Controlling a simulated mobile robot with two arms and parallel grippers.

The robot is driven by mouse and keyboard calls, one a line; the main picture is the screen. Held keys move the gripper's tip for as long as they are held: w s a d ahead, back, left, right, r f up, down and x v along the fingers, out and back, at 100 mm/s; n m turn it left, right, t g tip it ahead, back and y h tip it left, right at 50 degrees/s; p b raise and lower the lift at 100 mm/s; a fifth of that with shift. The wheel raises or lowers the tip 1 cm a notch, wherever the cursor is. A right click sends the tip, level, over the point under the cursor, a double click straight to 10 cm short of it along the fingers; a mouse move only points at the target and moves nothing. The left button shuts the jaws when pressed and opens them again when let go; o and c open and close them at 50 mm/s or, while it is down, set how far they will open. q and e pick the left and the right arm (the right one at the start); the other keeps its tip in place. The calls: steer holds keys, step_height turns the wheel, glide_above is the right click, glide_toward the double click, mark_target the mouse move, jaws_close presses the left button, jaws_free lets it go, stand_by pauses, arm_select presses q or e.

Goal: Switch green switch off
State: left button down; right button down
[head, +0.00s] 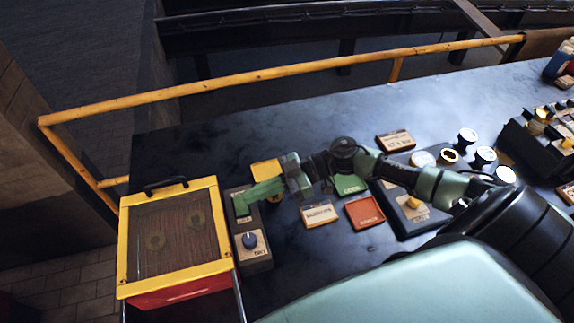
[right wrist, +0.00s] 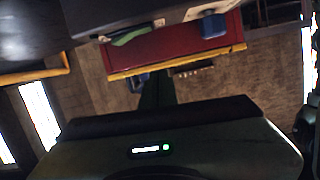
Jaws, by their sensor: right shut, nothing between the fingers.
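The green switch (head: 241,206) is on a small dark control box (head: 262,262), above a dark blue dial in the head view. In the right wrist view a green piece (right wrist: 130,37), likely this switch, shows near the top. My right gripper (head: 252,194) has green fingers, shut and empty. They reach in from the right, and their tips overlap the switch's upper part in the head view. I cannot tell whether they touch it. The fingers partly hide the switch, so its on or off position is unclear. My left gripper is not in view.
A yellow-framed red box (head: 128,250) with a clear lid stands just left of the control box. Label plates, including an orange one (head: 364,212), lie on the dark table to the right. Gauges (head: 467,136) stand farther right. A yellow rail (head: 270,78) runs along the back.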

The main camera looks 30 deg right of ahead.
steer(key=b+v, duration=0.2)
steer(key=v, duration=0.7)
steer(key=shift+s+f, duration=0.2)
steer(key=shift+f, duration=0.1)
steer(key=shift+d, duration=0.15)
